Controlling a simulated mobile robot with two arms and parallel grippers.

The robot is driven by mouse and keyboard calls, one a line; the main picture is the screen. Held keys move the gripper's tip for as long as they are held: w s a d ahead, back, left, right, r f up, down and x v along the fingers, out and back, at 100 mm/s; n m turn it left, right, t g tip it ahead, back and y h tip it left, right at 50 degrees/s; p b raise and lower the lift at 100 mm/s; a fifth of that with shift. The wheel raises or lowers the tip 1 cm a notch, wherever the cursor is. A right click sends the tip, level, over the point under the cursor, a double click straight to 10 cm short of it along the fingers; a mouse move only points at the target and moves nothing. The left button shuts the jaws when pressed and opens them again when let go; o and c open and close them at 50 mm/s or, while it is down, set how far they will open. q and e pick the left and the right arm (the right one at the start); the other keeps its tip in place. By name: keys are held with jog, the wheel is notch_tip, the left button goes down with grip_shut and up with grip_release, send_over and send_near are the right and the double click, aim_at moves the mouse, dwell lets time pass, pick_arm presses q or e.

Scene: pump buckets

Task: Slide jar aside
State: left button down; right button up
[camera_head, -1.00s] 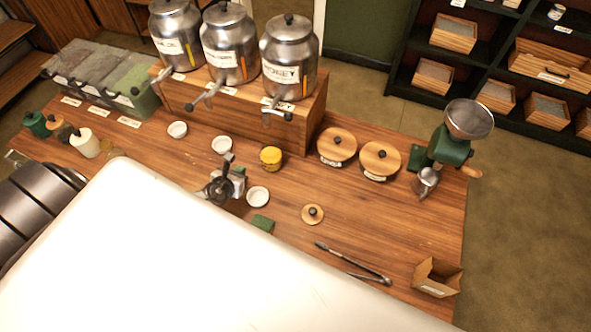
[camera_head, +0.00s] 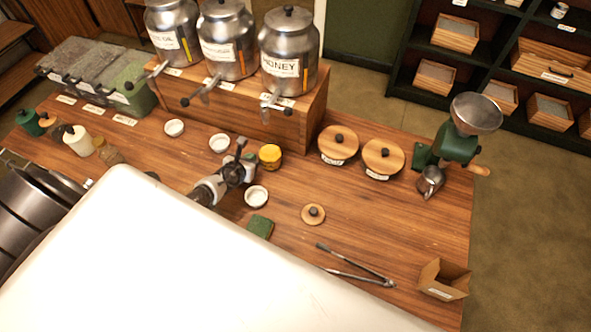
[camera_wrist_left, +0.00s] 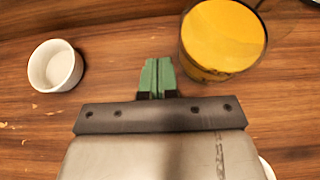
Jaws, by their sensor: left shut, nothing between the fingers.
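A small yellow-topped jar (camera_head: 270,157) stands upright on the wooden counter, in front of the dispenser stand. In the left wrist view the jar (camera_wrist_left: 223,38) is at the upper right, to the right of my fingertips. My left gripper (camera_head: 241,146) reaches in from the left, just left of the jar. Its green fingertips (camera_wrist_left: 157,74) are together with nothing between them. A gap shows between them and the jar in the wrist view. My right gripper is in neither view.
White bowls stand near the gripper: one to its left (camera_head: 219,142), one in front (camera_head: 256,196). The wooden stand (camera_head: 250,108) with metal dispensers is behind the jar. Two wooden-lidded pots, one here (camera_head: 338,143), are to the right. A green sponge (camera_head: 260,227) and tongs (camera_head: 355,268) lie nearer.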

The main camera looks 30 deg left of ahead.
aim_at(266, 163)
pick_arm(q)
jog(key=shift+w, duration=1.15)
jog(key=shift+d, duration=0.4)
jog(key=shift+d+r+p, duration=0.1)
jog(key=shift+d+p, duration=0.45)
jog(key=shift+d, duration=0.5)
jog(key=shift+w+d+p, duration=0.2)
jog(key=shift+d+p, duration=0.2)
jog(key=shift+d, duration=1)
jog(key=shift+w+d+p, duration=0.2)
jog(key=shift+d+p, duration=0.15)
jog(key=shift+d, duration=1.45)
jog(key=shift+w+d+p, duration=0.2)
jog(key=shift+d+p, duration=0.1)
jog(key=shift+d, duration=1.45)
jog(key=shift+a, duration=0.15)
